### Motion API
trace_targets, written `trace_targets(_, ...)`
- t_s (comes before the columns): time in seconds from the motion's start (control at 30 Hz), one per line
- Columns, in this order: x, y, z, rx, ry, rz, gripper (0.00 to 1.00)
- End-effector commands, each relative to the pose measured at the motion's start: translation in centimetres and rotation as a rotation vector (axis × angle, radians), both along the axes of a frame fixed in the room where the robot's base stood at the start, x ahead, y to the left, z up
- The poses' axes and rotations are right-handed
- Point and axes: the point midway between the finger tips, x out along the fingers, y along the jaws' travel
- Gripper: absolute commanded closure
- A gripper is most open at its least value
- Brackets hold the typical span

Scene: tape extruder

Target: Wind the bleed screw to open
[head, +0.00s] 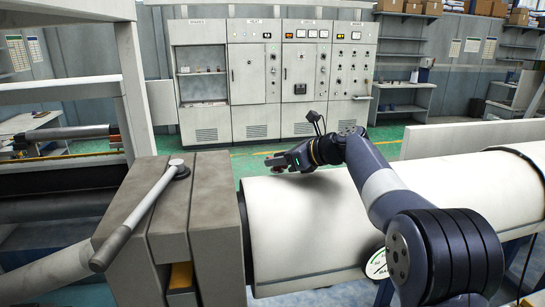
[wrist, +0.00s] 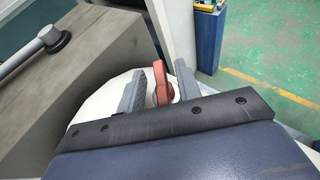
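A red knob, which looks like the bleed screw (wrist: 162,88), stands up from the white barrel in the wrist view. My gripper (wrist: 160,88) has its two grey fingers apart, one on each side of the red knob. The base of the knob is hidden by the gripper.
A grey block (head: 200,200) with a long lever handle (head: 140,215) stands just left of the barrel; the lever also shows in the wrist view (wrist: 28,52). Control cabinets (head: 270,80) stand at the back. Green floor lies between.

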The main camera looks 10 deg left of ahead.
Motion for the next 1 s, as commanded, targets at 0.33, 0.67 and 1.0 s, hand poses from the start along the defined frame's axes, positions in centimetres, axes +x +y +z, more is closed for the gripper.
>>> trace_targets(0.33,0.8,2.2,-1.0,0.0,0.0,0.0,0.67)
trace_targets(0.67,0.7,2.2,-1.0,0.0,0.0,0.0,0.78)
trace_targets(1.0,0.7,2.2,-1.0,0.0,0.0,0.0,1.0)
